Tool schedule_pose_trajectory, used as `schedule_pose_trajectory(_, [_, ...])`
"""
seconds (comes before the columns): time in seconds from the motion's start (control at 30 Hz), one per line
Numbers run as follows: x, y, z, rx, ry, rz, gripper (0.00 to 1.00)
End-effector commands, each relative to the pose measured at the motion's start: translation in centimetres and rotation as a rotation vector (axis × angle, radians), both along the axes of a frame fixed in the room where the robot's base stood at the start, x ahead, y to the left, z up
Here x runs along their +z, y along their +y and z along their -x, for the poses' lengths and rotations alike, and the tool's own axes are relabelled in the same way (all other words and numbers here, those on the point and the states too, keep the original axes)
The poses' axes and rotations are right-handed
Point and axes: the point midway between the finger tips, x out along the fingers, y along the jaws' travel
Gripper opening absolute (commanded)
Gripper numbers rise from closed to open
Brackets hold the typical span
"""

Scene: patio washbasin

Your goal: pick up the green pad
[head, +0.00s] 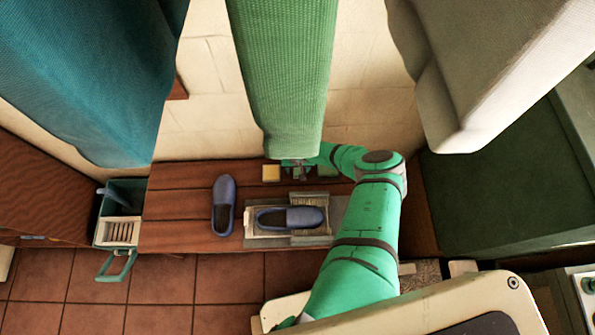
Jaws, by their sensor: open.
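No green pad can be picked out for certain. A small yellow block (271,173) lies on the brown slatted bench, left of my gripper. A yellow-green block (327,171) shows just right of my gripper, partly covered by my arm; I cannot tell whether it is the pad. My gripper (298,172) is open, low over the back of the bench, between these two blocks. The hanging green towel (283,70) covers the space just behind it. The fingertips are small and partly hidden, and I cannot tell whether they touch anything.
A blue shoe (223,204) stands on the bench (180,205); another blue shoe (290,218) lies on a grey tray (318,239). A green bucket (125,190) is at the bench's left end. A teal towel (85,70) and a pale cloth (480,70) hang at the sides.

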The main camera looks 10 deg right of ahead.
Motion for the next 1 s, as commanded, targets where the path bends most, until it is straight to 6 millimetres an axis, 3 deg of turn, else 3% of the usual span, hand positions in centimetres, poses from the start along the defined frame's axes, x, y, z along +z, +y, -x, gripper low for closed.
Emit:
schedule_pose_trajectory(0.13, [-1.04,-0.04,-0.11,0.0,0.0,0.001,0.55])
schedule_pose_trajectory(0.4, [-1.25,-0.03,-0.14,-0.001,-0.001,-0.001,0.55])
schedule_pose_trajectory(0.47, [-1.24,-0.03,-0.14,-0.001,-0.001,-0.001,0.45])
schedule_pose_trajectory(0.6, [-1.24,-0.03,-0.13,-0.001,-0.001,-0.001,0.12])
schedule_pose_trajectory(1.0, [-0.97,-0.05,-0.14,-0.001,-0.001,-0.001,0.1])
